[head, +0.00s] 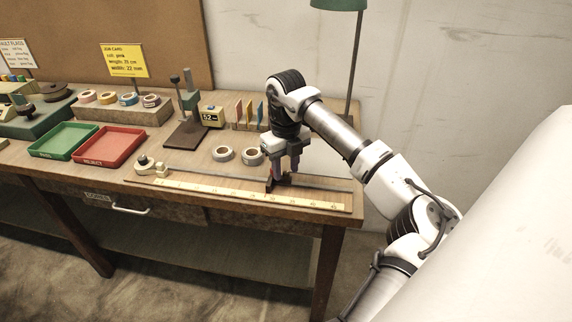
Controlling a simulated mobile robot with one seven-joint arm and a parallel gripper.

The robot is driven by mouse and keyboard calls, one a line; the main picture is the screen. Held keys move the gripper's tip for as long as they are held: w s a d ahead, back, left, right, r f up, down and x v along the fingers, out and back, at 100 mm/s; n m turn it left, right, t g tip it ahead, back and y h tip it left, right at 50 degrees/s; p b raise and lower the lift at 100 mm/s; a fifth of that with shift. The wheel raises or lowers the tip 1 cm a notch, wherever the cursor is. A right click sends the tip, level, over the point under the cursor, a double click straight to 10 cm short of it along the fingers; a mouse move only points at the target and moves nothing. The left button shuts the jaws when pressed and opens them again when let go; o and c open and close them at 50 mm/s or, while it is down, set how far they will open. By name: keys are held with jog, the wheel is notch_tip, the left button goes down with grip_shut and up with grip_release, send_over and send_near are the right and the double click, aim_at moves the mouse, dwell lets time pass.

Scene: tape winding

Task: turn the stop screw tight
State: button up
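My gripper (281,176) points straight down over the right part of the measuring rail (220,191) at the front of the bench. Its fingers are at a small dark reddish stop (270,184) on the rail. The stop's screw is not distinguishable; the fingers cover that spot. I cannot tell whether the fingers touch or grip anything there. The rail carries a yellow scale strip along its front. A pale round fitting with a dark knob (143,161) sits at the rail's left end.
Two tape rolls (223,154) lie just behind the rail. Red (111,147) and green (63,139) trays are at left. A lamp pole (354,70) rises behind my arm.

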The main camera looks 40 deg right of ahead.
jog(key=shift+f, duration=0.15)
jog(key=shift+c, duration=0.5)
grip_shut()
jog(key=shift+f+n+b, duration=0.2)
jog(key=shift+n+b, duration=0.5)
jog(key=shift+b, duration=0.15)
jog(key=shift+r+n+b, duration=0.25)
jog(key=shift+n+b, duration=0.45)
jog(key=shift+n, duration=1)
jog(key=shift+o, duration=0.5)
grip_release()
